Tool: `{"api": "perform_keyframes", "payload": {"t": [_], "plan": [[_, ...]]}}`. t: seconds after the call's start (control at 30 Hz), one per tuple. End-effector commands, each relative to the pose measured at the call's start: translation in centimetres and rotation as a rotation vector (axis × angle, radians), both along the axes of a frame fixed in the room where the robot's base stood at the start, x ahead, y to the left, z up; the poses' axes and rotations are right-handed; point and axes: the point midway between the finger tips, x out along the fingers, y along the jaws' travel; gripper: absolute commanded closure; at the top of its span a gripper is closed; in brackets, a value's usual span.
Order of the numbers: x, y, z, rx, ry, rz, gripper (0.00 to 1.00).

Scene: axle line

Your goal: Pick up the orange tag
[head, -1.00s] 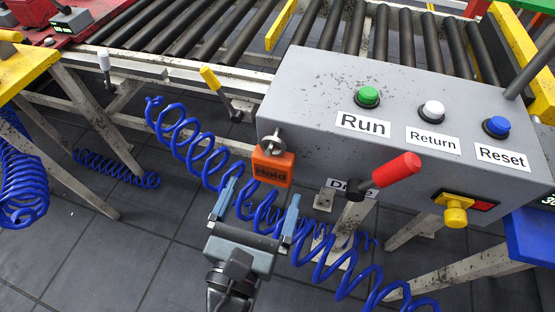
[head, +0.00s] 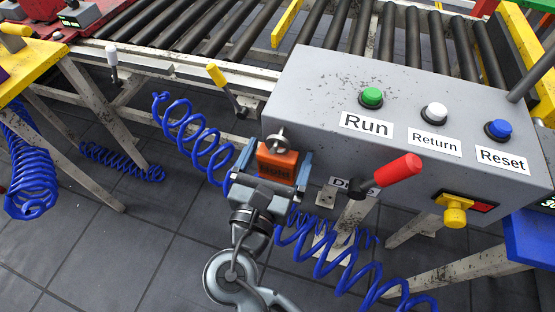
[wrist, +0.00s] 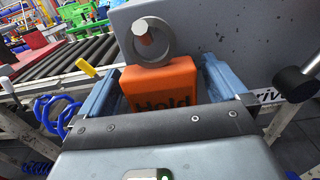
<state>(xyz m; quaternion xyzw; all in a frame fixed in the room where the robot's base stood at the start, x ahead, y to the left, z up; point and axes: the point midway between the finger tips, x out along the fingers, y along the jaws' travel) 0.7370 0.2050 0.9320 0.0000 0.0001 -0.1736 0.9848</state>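The orange tag (head: 277,162), marked "Hold", hangs by a metal ring on a peg at the left end of the grey control box (head: 330,82). In the wrist view the tag (wrist: 161,84) sits between the two blue-grey fingers of my gripper (wrist: 160,90). The ring (wrist: 147,41) rises above it around the peg. In the head view my gripper (head: 275,170) has one finger on each side of the tag. A narrow gap seems to show beside the tag in the wrist view, so the fingers look open around it. The tag's lower part is hidden by the gripper body.
A lever with a red grip (head: 397,170) sticks out from the box to the right of the gripper. Blue coiled hoses (head: 190,135) hang to the left and below. A roller conveyor (head: 215,30) runs behind. Buttons labelled Run, Return and Reset top the box.

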Motion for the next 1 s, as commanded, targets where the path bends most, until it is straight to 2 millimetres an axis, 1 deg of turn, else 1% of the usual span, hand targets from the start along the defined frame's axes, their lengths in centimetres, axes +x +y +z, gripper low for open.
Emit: {"api": "perform_keyframes", "payload": {"t": [0.03,0.07,0.5,0.53,0.83,0.93,1.0], "plan": [[0.0,0.0,0.0,0.000,0.000,0.000,0.06],[0.0,0.0,0.0,0.000,0.000,0.000,0.09],[0.0,0.0,0.0,0.000,0.000,0.000,0.51],[0.0,0.0,0.0,0.000,0.000,0.000,0.53],[0.0,0.0,0.3,0.001,-0.001,0.000,0.53],[0.0,0.0,0.8,0.002,-0.002,0.000,0.53],[0.0,0.0,1.6,0.002,-0.003,0.000,0.53]]}}
